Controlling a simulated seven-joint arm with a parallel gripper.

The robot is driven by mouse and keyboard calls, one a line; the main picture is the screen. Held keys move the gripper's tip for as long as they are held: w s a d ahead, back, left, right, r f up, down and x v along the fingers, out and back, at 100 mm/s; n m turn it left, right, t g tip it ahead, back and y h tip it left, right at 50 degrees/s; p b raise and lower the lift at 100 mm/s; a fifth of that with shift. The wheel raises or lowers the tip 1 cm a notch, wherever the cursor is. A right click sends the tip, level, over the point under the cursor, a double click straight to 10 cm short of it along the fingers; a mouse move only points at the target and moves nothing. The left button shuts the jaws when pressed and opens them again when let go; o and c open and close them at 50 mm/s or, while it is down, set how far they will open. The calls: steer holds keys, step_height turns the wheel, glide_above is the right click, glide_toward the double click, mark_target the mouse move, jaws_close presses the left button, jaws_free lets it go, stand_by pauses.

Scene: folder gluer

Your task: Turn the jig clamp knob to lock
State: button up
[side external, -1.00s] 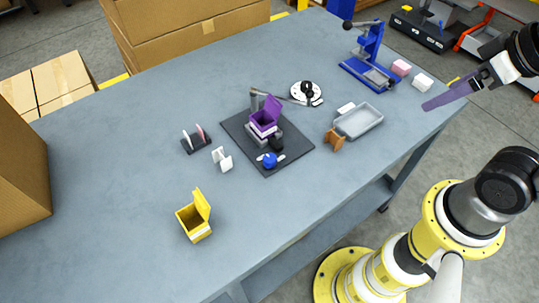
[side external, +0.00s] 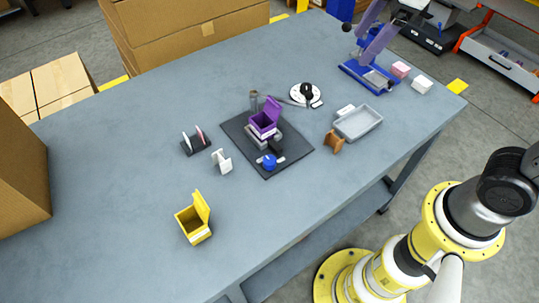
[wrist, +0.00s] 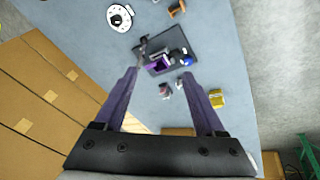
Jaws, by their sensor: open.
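The jig is a dark square plate (side external: 235,128) near the table's middle, holding an open purple box (side external: 265,120). The blue clamp knob (side external: 269,161) sits at the plate's front, with pale wings beside it. The knob also shows in the wrist view (wrist: 186,61), near the right fingertip in the picture. My gripper (side external: 372,42) has purple fingers and is high at the upper right in the side view, overlapping the blue press. In the wrist view my gripper (wrist: 159,73) is open and empty, pointing down over the table. The knob's exact angle is too small to tell.
A blue press (side external: 360,68) stands at the table's far right end. A grey tray (side external: 358,122), brown holder (side external: 334,141) and white disc (side external: 306,95) lie right of the jig. A yellow box (side external: 194,218) is at the front left. The left tabletop is largely clear.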

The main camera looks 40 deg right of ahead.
steer(key=w+a+f+n+g, duration=0.2)
steer(key=w+a+f+n, duration=0.2)
steer(key=w+a+f, duration=0.3)
steer(key=n+g+h, duration=0.1)
steer(key=n+g, duration=0.1)
glide_toward(269, 160)
step_height(269, 160, down, 9)
steer(key=shift+s+f, duration=0.1)
steer(key=shift+c, duration=0.4)
jaws_close()
